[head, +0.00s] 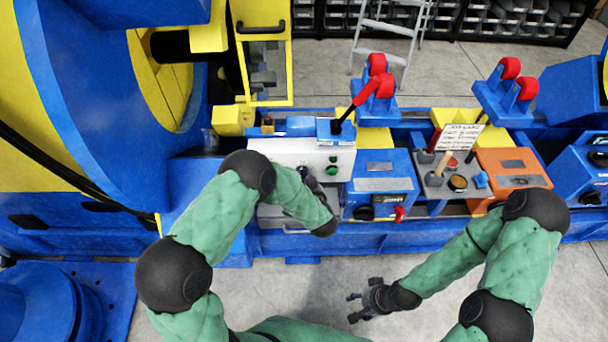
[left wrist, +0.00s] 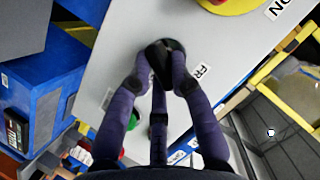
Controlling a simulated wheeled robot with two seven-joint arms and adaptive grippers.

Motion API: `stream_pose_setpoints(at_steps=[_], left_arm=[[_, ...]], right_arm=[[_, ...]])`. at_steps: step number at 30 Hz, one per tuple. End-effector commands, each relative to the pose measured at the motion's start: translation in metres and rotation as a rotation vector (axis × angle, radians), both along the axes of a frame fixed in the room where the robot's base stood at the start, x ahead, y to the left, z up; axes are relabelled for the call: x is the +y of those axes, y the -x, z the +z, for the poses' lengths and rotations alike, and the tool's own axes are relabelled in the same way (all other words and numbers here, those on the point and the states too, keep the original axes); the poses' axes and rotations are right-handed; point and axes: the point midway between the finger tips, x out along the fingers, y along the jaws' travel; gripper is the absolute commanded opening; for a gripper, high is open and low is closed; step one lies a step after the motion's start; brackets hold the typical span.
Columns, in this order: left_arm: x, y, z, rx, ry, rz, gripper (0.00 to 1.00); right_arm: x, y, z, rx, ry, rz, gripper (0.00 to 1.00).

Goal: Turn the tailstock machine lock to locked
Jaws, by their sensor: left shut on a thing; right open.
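A black knob (left wrist: 158,47), which appears to be the machine lock, sits on a pale control panel (left wrist: 115,55). A label starting with "FR" is beside it; the rest of the label is hidden by a finger. My left gripper (left wrist: 159,72) is shut on the knob, its purple-looking fingers around it. In the head view my left gripper (head: 307,178) is at the front of the white control box (head: 287,153), and my forearm hides part of the box. My right gripper (head: 368,300) is open and empty over the floor, apart from the machine.
A red-and-yellow button (left wrist: 230,6) is near the knob on the panel. To the right are a blue box (head: 383,170) with black and red knobs, a grey control station (head: 437,190) and an orange box (head: 508,170). The front floor is clear.

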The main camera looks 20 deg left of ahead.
Motion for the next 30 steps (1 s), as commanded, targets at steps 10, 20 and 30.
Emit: stream_pose_setpoints(at_steps=[10, 20, 30], left_arm=[[-0.003, 0.000, -0.005, 0.093, -0.316, -0.003, 0.00], [-0.003, 0.000, -0.008, 0.176, -0.615, -0.002, 0.00], [-0.002, 0.000, -0.011, 0.248, -0.861, -0.003, 0.00]], right_arm=[[0.000, 0.000, 0.011, 0.000, 0.000, 0.000, 0.57], [0.000, 0.000, 0.009, 0.000, 0.000, 0.000, 0.57], [0.000, 0.000, 0.004, 0.000, 0.000, 0.000, 0.57]])
